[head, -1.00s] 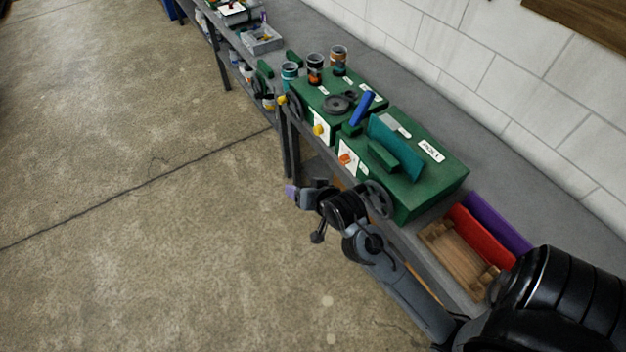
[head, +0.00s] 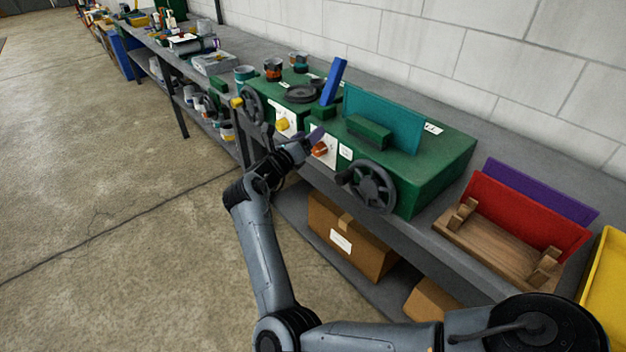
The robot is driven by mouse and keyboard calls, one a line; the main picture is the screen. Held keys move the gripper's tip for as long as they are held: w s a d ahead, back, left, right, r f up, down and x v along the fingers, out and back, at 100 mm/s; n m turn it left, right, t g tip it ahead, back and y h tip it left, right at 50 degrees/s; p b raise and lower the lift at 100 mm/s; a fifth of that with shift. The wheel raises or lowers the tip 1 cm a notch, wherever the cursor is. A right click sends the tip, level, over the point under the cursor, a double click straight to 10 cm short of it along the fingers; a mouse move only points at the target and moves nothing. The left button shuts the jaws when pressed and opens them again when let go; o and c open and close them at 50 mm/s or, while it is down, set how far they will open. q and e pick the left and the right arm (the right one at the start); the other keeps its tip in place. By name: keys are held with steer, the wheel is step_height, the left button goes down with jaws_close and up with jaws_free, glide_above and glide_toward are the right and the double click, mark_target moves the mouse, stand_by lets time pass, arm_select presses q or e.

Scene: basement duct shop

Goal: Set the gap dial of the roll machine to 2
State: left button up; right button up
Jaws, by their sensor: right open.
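Two green machines stand side by side on the bench. The nearer machine (head: 440,165) has an orange dial (head: 320,149) on a white front plate and a dark handwheel (head: 372,188) to its right. The farther machine has a yellow dial (head: 282,124) on its own white plate and a handwheel (head: 252,105). The markings on both plates are too small to read, and I cannot tell which machine is the roll machine. My right gripper (head: 312,140) is open just in front of the orange dial's plate, partly covering it. I cannot tell whether it touches the dial. My left gripper is not in view.
Cardboard boxes (head: 345,237) sit on the shelf below. Cans and tools line the bench farther left. The floor in front is clear.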

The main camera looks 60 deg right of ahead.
mark_target(315, 152)
steer(key=w+a+f+m+g+y+b, duration=0.2)
steer(key=a+f+m+g+b, duration=0.35)
steer(key=a+m+b, duration=0.5)
arm_select(q)
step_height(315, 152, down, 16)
steer(key=b, duration=0.3)
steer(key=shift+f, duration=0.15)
arm_select(e)
steer(key=shift+n+h, duration=0.3)
steer(key=shift+n, duration=0.35)
steer(key=x, duration=1.1)
steer(key=shift+d, duration=0.4)
steer(key=c, duration=1.1)
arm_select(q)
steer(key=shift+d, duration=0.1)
arm_select(e)
steer(key=shift+o, duration=0.2)
